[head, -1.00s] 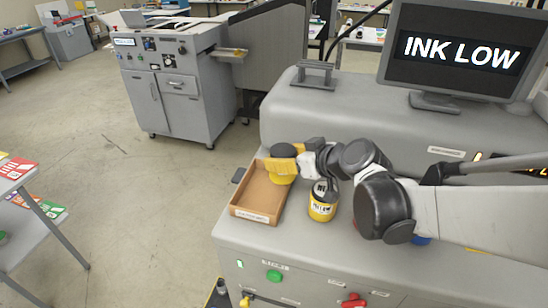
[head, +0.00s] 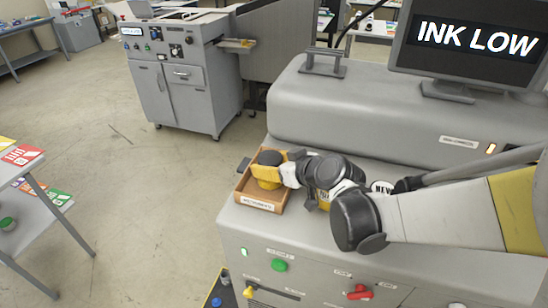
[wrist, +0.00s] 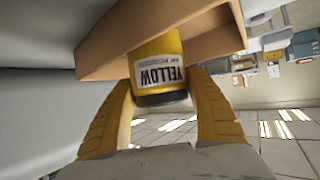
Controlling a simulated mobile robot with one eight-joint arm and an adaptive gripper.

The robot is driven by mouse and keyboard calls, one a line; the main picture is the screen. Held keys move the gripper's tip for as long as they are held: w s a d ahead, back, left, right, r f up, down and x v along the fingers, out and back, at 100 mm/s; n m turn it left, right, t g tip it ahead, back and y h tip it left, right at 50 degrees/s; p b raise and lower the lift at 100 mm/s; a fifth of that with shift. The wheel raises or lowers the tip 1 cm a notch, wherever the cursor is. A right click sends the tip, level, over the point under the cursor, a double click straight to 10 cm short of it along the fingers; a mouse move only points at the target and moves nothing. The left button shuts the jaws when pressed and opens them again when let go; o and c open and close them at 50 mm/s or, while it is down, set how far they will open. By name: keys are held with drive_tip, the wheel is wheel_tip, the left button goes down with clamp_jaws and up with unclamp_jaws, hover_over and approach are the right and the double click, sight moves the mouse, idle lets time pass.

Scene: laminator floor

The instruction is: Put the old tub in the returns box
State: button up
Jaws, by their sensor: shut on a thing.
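A yellow tub with a dark lid (head: 268,158) is held in my gripper (head: 268,172), whose yellow fingers are shut around it. The wrist view shows the tub (wrist: 160,68) between both fingers, with a white "YELLOW" label; no old or new mark shows on it. The returns box (head: 243,199) is an open brown tray with a label on its front wall, at the left end of the grey machine top. The tub is over or inside the box. Whether it touches the box floor is hidden. The box wall (wrist: 215,28) is close behind the tub in the wrist view.
Another yellow tub (head: 323,201) stands right of the box, mostly hidden by my arm. A monitor (head: 470,45) reads "INK LOW". The machine's left edge lies just beyond the box.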

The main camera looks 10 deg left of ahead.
drive_tip(key=o, duration=1.2)
drive_tip(key=shift+f, duration=0.1)
drive_tip(key=shift+d+r+p, duration=0.1)
drive_tip(key=shift+r+p, duration=0.2)
drive_tip(key=p+v, duration=0.2)
drive_tip(key=v, duration=1)
drive_tip(key=s+d+m+h, duration=0.3)
drive_tip(key=s+d, duration=0.1)
drive_tip(key=d, duration=0.4)
drive_tip(key=s+d+m+h, duration=0.3)
drive_tip(key=s+d+m, duration=0.1)
drive_tip(key=d, duration=0.5)
drive_tip(key=s+d+m+h, duration=0.3)
drive_tip(key=s+d, duration=0.2)
drive_tip(key=d, duration=0.4)
drive_tip(key=shift+s+d+f+g, duration=0.15)
drive_tip(key=shift+s+f+g, duration=0.05)
drive_tip(key=shift+f+g, duration=0.15)
